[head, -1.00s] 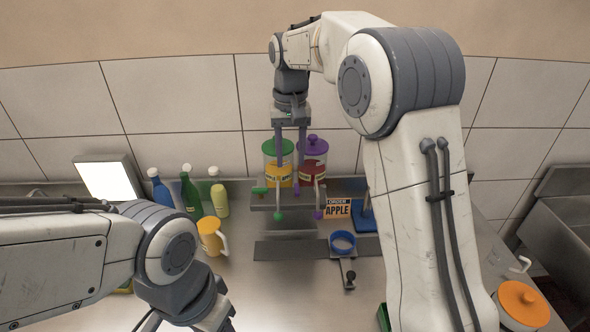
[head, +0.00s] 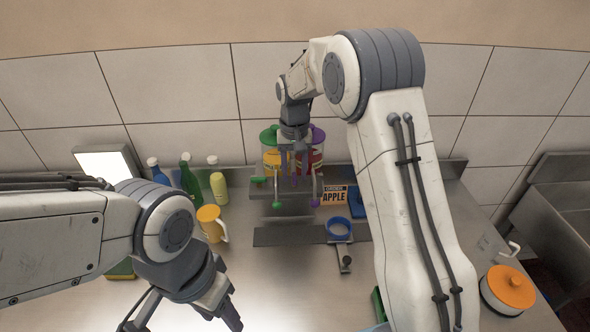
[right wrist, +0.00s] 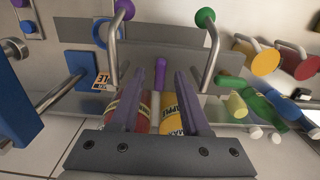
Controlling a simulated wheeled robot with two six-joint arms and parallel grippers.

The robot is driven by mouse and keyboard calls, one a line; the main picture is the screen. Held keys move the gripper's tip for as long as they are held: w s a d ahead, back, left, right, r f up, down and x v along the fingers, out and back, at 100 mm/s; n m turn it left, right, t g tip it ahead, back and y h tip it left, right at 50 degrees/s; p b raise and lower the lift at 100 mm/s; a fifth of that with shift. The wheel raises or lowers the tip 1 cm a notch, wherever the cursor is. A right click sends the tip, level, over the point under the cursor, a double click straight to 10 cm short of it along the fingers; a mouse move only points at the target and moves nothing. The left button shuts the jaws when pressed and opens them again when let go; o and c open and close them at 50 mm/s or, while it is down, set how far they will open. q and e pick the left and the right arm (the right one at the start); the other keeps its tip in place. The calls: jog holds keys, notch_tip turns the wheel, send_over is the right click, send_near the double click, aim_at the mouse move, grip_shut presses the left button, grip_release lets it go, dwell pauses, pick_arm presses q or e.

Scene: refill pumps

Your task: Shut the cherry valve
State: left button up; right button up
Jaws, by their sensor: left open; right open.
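The cherry valve's purple lever (right wrist: 161,68) shows in the right wrist view between my right gripper's fingertips (right wrist: 169,75). I cannot tell whether they touch it. Red-labelled (right wrist: 130,108) and yellow APPLE-labelled (right wrist: 174,112) jars show behind the fingers. In the head view my right gripper (head: 294,178) is open in front of the two jars and hides part of them. The curved spouts end in a purple tip (head: 315,203) and a green tip (head: 277,205). A green lever (head: 258,180) sticks out left. My left gripper (head: 185,318) is open at the lower left, far from the valves.
Several bottles (head: 190,178) and a yellow mug (head: 210,222) stand left of the dispenser. A blue ring holder (head: 340,228) sits in front of it, beside an APPLE order card (head: 334,196). An orange-lidded pot (head: 510,288) is at the right, near a sink (head: 560,205).

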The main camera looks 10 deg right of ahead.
grip_shut()
dwell(0.3)
jog(key=m, duration=0.3)
jog(key=shift+m+p, duration=0.4)
jog(key=m, duration=0.4)
jog(key=shift+m, duration=0.3)
jog(key=m+p, duration=0.1)
jog(key=m, duration=0.3)
jog(key=shift+r+m, duration=0.1)
jog(key=shift+m, duration=0.2)
jog(key=m, duration=0.4)
jog(key=shift+m, duration=0.3)
